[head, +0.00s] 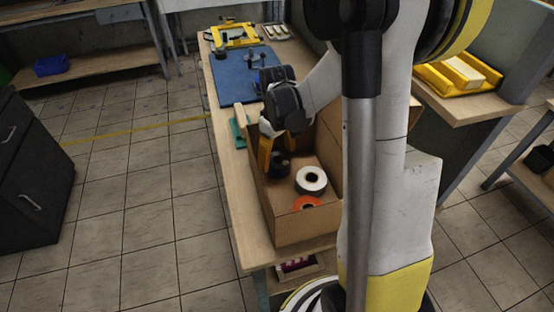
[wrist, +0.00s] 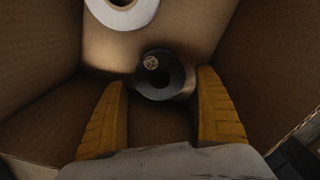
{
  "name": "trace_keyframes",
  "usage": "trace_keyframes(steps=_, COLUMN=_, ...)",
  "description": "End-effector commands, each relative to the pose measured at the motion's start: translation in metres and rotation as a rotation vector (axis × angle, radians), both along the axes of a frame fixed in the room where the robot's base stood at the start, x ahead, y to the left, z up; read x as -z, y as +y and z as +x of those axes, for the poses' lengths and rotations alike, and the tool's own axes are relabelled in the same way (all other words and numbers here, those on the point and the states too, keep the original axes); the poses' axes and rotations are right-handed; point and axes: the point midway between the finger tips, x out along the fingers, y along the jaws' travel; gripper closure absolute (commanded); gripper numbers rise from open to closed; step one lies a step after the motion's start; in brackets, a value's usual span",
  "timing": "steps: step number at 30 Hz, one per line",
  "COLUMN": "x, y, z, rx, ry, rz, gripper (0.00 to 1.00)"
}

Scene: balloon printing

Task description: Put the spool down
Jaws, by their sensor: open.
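A black spool (wrist: 161,77) stands on the floor of the cardboard box, just ahead of and between my fingertips in the wrist view. In the head view the black spool (head: 279,163) shows beside my gripper (head: 268,155). My gripper (wrist: 163,85) has its two yellow fingers spread apart, with a gap on each side of the spool. It reaches down into the open cardboard box (head: 303,228). Part of the box is hidden behind my arm in the head view.
A white spool (head: 311,180) and an orange spool (head: 306,202) are in the box; the white one (wrist: 122,10) also shows in the wrist view. The box walls surround my gripper. A blue mat (head: 232,78) lies farther along the bench (head: 232,195). A yellow tray (head: 457,74) stands at right.

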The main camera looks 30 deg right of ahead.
Motion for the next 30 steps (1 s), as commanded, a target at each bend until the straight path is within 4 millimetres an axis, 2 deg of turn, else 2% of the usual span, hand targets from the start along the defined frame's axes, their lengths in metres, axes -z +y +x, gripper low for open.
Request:
trace_keyframes(steps=1, x=-0.016, y=0.000, z=-0.001, rx=0.000, ry=0.000, rz=0.000, gripper=0.17)
trace_keyframes(steps=3, x=-0.033, y=0.000, z=-0.001, rx=0.000, ry=0.000, rz=0.000, gripper=0.17)
trace_keyframes(steps=9, x=-0.073, y=0.000, z=-0.001, rx=0.000, ry=0.000, rz=0.000, gripper=0.17)
trace_keyframes(steps=17, x=-0.098, y=0.004, z=-0.002, rx=0.003, ry=-0.012, rz=-0.003, gripper=0.17)
trace_keyframes(steps=20, x=-0.112, y=0.015, z=-0.009, rx=0.017, ry=-0.049, rz=-0.012, gripper=0.17)
trace_keyframes(steps=23, x=-0.134, y=0.034, z=-0.023, rx=0.044, ry=-0.121, rz=-0.023, gripper=0.17)
trace_keyframes(steps=27, x=-0.166, y=0.068, z=-0.053, rx=0.099, ry=-0.268, rz=-0.027, gripper=0.17)
trace_keyframes(steps=30, x=-0.180, y=0.090, z=-0.075, rx=0.138, ry=-0.372, rz=-0.014, gripper=0.17)
